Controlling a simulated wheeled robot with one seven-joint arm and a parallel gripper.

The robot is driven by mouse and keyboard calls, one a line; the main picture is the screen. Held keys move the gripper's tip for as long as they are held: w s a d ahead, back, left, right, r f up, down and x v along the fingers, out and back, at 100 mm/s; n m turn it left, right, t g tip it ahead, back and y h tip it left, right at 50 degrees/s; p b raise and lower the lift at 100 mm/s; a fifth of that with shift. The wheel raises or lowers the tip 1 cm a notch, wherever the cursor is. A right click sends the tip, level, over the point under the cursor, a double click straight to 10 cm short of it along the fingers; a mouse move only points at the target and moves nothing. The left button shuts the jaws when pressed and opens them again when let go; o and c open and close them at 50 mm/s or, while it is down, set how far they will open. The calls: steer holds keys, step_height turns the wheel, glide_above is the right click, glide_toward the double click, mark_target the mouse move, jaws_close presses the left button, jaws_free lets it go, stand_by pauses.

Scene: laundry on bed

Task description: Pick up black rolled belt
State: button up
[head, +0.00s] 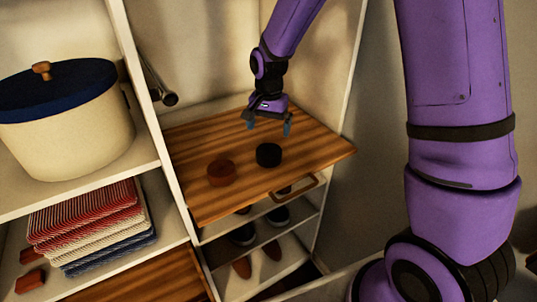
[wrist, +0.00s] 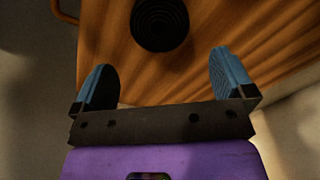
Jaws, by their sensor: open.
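The black rolled belt (head: 268,155) lies on a wooden pull-out shelf (head: 315,152), to the right of a brown rolled belt (head: 221,173). In the wrist view the black rolled belt (wrist: 159,24) shows as a dark coil at the top, beyond the fingertips and between their lines. My gripper (head: 268,124) is open and empty, above the shelf and behind the black belt in the head view. Its two blue fingers (wrist: 160,70) are spread apart in the wrist view. Neither finger touches the belt.
A cream basket (head: 70,137) with a blue lid stands on the left shelf. Folded striped cloths (head: 90,225) lie below it. A curved handle (head: 294,188) is at the wooden shelf's front edge. Shoes (head: 243,234) stand on lower shelves. Closet walls flank the wooden shelf.

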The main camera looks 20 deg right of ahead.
mark_target(269, 149)
steer(key=f, duration=0.8)
steer(key=shift+w+d+f, duration=0.15)
steer(key=shift+w+d, duration=0.05)
steer(key=c, duration=0.8)
steer(key=shift+c, duration=0.2)
